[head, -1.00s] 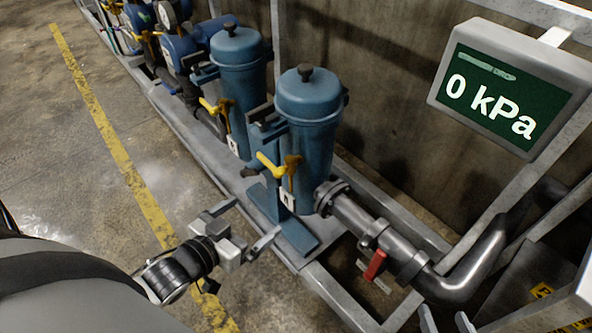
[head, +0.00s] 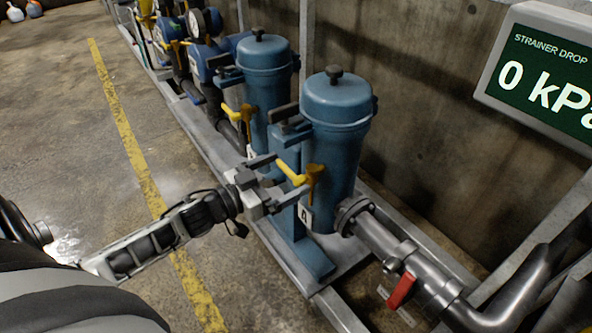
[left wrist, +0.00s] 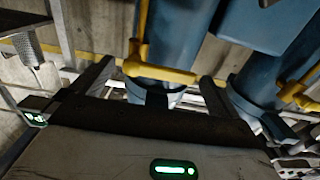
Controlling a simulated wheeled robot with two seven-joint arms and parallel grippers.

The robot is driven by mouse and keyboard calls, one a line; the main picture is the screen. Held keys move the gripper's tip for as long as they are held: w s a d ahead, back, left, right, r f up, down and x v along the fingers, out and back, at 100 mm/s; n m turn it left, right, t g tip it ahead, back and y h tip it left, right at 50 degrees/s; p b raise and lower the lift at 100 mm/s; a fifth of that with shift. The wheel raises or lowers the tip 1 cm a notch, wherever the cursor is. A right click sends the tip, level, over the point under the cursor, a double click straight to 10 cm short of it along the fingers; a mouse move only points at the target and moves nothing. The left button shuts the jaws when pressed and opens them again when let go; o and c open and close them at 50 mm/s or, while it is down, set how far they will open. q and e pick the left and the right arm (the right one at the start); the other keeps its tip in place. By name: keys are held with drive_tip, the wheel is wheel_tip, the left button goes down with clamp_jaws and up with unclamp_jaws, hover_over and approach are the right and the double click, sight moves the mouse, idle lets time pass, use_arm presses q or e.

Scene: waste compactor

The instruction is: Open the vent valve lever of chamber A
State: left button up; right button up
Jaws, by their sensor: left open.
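Chamber A is a blue upright canister (head: 338,145) with a black knob on its lid and a tag marked A (head: 304,215) low on its front. Its yellow vent lever (head: 290,173) sticks out from a yellow stem on the canister's side. My left gripper (head: 287,174) is open, with its fingers on either side of the lever's outer part in the head view. In the left wrist view the yellow lever (left wrist: 163,72) lies across the gap between the two fingers. I cannot tell whether either finger touches it. My right gripper is not in view.
A second blue canister (head: 265,100) with its own yellow lever (head: 236,112) stands behind chamber A. A steel pipe with a red handle (head: 402,291) runs to the right. A display (head: 545,70) reads 0 kPa.

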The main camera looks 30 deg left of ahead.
sight(287, 173)
use_arm(q)
drive_tip(key=x, duration=0.3)
drive_tip(key=shift+w+d, duration=0.1)
drive_tip(key=shift+w, duration=0.1)
drive_tip(key=shift+w+d, duration=0.15)
drive_tip(key=shift+w, duration=0.1)
